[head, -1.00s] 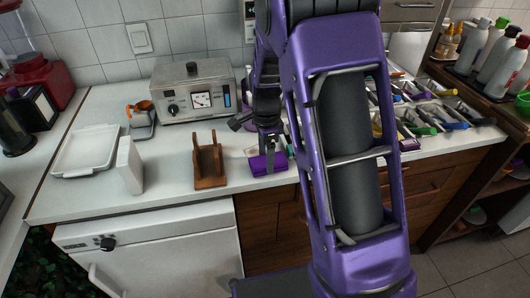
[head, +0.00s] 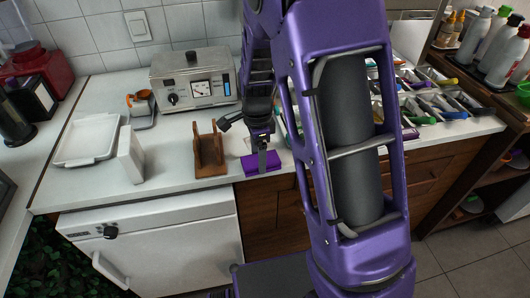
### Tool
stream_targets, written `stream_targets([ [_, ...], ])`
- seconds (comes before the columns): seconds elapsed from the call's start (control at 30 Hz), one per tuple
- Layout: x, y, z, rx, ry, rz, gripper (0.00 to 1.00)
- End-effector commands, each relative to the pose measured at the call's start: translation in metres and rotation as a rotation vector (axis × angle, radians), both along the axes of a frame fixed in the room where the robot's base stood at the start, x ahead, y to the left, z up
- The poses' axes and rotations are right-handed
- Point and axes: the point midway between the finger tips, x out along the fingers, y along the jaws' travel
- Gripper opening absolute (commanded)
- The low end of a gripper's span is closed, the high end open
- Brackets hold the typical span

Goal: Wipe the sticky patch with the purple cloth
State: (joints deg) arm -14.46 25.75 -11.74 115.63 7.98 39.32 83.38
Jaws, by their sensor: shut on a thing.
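The purple cloth (head: 256,167) is a small folded block at the front edge of the white counter, right of a brown wooden stand. My gripper (head: 262,160) points down onto it and is shut on it. The cloth appears to touch or lie very near the counter top; the exact gap cannot be told. I cannot make out the sticky patch; my gripper, arm and the cloth cover part of the counter there.
The brown wooden stand (head: 209,153) is close on the left. Farther left are a white upright block (head: 131,155) and a white tray (head: 86,147). A metal appliance (head: 194,82) stands behind. Trays of utensils (head: 440,103) lie right of my arm.

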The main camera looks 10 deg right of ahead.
Motion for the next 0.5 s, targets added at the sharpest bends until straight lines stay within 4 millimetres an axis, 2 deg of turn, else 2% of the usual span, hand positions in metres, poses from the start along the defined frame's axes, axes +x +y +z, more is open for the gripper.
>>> stream_targets([
  [0.5,0.033,0.0,0.0,-0.001,0.001,0.0,0.32],
])
